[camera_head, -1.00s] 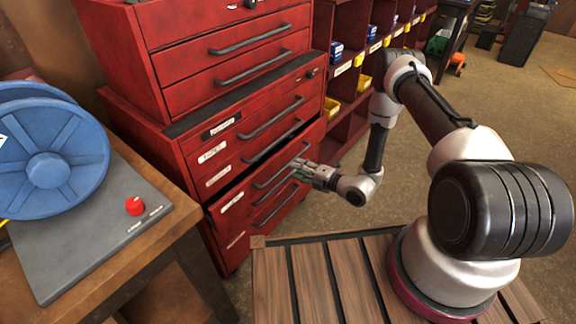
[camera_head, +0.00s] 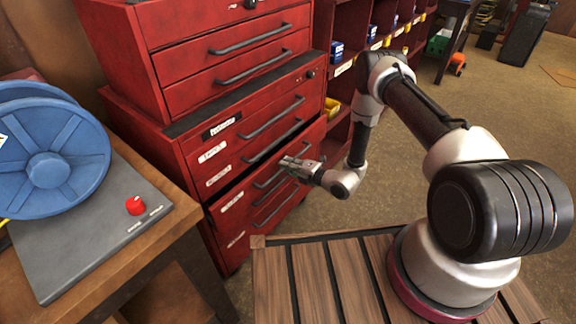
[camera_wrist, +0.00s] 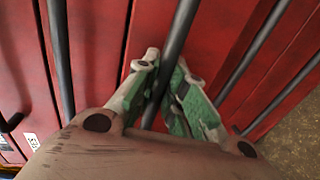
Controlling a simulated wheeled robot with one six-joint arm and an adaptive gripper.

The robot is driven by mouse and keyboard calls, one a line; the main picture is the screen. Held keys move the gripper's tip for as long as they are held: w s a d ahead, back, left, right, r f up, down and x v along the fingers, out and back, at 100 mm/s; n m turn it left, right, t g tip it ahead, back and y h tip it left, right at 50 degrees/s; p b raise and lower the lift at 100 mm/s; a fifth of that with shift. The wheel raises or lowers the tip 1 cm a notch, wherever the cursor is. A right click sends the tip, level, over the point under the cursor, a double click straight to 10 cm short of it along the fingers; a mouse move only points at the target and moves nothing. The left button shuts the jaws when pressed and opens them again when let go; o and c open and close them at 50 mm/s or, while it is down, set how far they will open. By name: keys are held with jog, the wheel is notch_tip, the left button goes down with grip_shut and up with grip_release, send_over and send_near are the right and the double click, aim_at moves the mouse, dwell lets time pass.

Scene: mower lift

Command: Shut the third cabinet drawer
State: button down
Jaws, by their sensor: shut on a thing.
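The lower red cabinet shows one drawer (camera_head: 234,202) standing out from the front, with a dark gap above its top edge. By its handle it is the third from the top of this cabinet. My gripper (camera_head: 288,163) is at the right part of this drawer's front. In the wrist view my gripper (camera_wrist: 166,68) has its two green-grey fingers closed around a dark bar handle (camera_wrist: 181,28), one finger on each side. The handle (camera_head: 268,179) also shows in the head view, partly hidden by my gripper. The drawer's inside is mostly hidden.
A smaller red chest (camera_head: 190,55) sits on the cabinet. A wooden bench (camera_head: 165,178) with a blue reel (camera_head: 50,165) stands at left. Red shelving (camera_head: 345,90) with bins is beyond the cabinet. Open floor (camera_head: 480,115) lies at right.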

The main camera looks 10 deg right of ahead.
aim_at(279, 160)
jog(key=shift+r+x, duration=0.2)
jog(key=shift+x, duration=0.9)
jog(key=shift+r+x, duration=0.2)
jog(key=shift+x, duration=0.9)
jog(key=c, duration=1.5)
grip_release()
jog(key=shift+w, duration=0.1)
jog(key=v, duration=1.2)
